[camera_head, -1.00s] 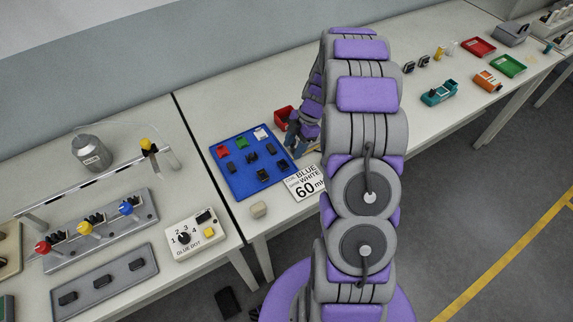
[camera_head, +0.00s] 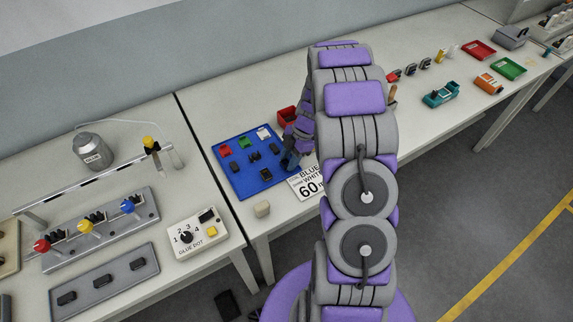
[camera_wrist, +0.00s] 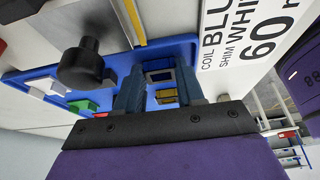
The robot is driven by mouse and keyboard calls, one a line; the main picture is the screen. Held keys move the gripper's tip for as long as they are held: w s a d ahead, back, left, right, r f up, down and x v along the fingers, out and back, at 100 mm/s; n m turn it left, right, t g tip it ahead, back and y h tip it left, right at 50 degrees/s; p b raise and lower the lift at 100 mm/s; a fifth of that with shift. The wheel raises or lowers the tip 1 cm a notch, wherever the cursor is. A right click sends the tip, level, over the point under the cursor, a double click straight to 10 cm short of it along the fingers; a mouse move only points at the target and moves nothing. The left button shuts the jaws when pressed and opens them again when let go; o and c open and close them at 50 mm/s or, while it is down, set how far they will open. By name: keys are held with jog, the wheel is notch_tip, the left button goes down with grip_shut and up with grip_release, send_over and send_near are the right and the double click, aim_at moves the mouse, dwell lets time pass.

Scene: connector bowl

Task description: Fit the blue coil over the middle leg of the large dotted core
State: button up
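My gripper (camera_wrist: 160,88) is low over the right side of the blue tray, its two fingers apart. Between the fingers in the wrist view is a dark blue piece (camera_wrist: 159,76) with a pale opening and gold-coloured bands, seemingly the blue coil. I cannot tell whether the fingers press on it. In the head view my gripper (camera_head: 290,160) hides that spot. Several black pieces, probably cores, lie on the tray, one near its front (camera_head: 265,173) and one near its middle (camera_head: 254,157). Their dots are too small to see, so I cannot tell which core is the large dotted one.
The blue tray (camera_head: 238,187) also holds red (camera_head: 225,151), green (camera_head: 243,142) and white (camera_head: 263,133) pieces. A printed card (camera_head: 304,185) adjoins its right side. A red bin (camera_head: 286,115) stands behind. A dark knobbed object (camera_wrist: 85,65) is close by in the wrist view.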

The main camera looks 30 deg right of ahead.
jog(key=shift+a, duration=0.1)
jog(key=c, duration=0.4)
jog(key=shift+o, duration=0.2)
